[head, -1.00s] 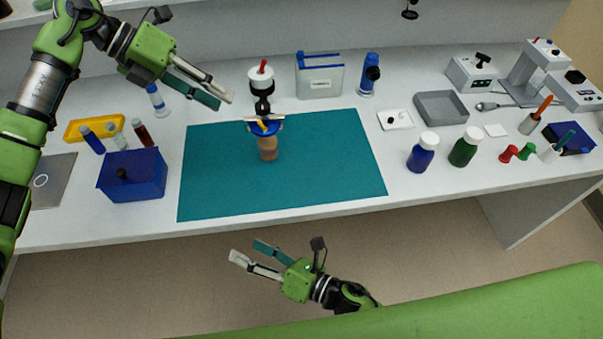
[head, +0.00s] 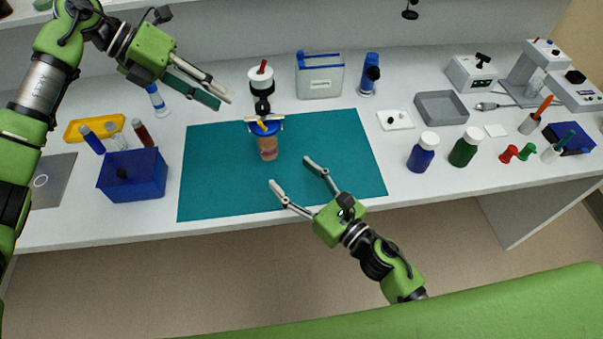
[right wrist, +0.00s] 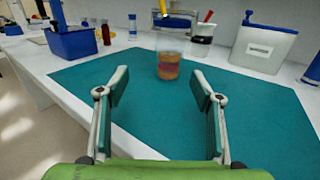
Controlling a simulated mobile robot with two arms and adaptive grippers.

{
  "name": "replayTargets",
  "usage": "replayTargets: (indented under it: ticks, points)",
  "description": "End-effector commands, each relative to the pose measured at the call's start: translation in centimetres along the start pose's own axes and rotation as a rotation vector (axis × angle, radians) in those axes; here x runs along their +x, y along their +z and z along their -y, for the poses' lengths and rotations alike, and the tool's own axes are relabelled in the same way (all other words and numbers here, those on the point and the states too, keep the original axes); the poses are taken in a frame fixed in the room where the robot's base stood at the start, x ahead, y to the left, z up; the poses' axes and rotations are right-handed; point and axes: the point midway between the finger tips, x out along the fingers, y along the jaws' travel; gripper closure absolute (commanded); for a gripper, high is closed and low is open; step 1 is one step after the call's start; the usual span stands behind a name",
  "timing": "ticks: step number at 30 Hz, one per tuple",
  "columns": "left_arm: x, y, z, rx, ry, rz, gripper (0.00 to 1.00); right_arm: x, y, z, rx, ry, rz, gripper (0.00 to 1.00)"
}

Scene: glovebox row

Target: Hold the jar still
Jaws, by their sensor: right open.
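The jar (head: 267,148) stands upright on the teal mat (head: 225,185). It looks clear with tan and reddish contents, and a blue top with a yellow piece on it. In the right wrist view the jar (right wrist: 168,66) is beyond the fingertips, between their lines. My right gripper (head: 292,171) is open and empty over the front of the mat, apart from the jar; it also shows in the right wrist view (right wrist: 160,84). My left gripper (head: 220,96) is up at the left, above the back of the bench, with a gap between its fingers and nothing seen in it.
A blue box (head: 133,177) stands left of the mat. A black-and-white holder with a red piece (head: 261,82) stands behind the jar. A blue bottle (head: 422,153) and a green bottle (head: 465,148) stand to the right. The mat around the jar is clear.

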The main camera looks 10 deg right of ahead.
Motion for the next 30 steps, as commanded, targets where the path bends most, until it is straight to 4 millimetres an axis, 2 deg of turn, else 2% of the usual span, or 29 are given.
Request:
replayTargets:
  ticks: [3,8,21,24,30]
  points:
    - [0.0,0.0,0.0,0.000,0.000,0.000,0.72,-0.1,0.0,1.4,-0.019,-0.032,-0.009,0.40]
    - [0.0,0.0,0.0,0.000,0.000,0.000,0.72,1.3,0.1,1.7,-0.022,-0.038,-0.008,0.40]
    - [0.0,0.0,0.0,0.000,0.000,0.000,0.72,9.7,-0.1,2.0,-0.021,-0.038,-0.009,0.40]
    - [0.0,0.0,0.0,0.000,0.000,0.000,0.72,11.3,-0.1,2.0,-0.020,-0.037,-0.009,0.40]
    - [0.0,0.0,0.0,0.000,0.000,0.000,0.72,13.1,-0.2,2.1,-0.020,-0.038,-0.010,0.40]
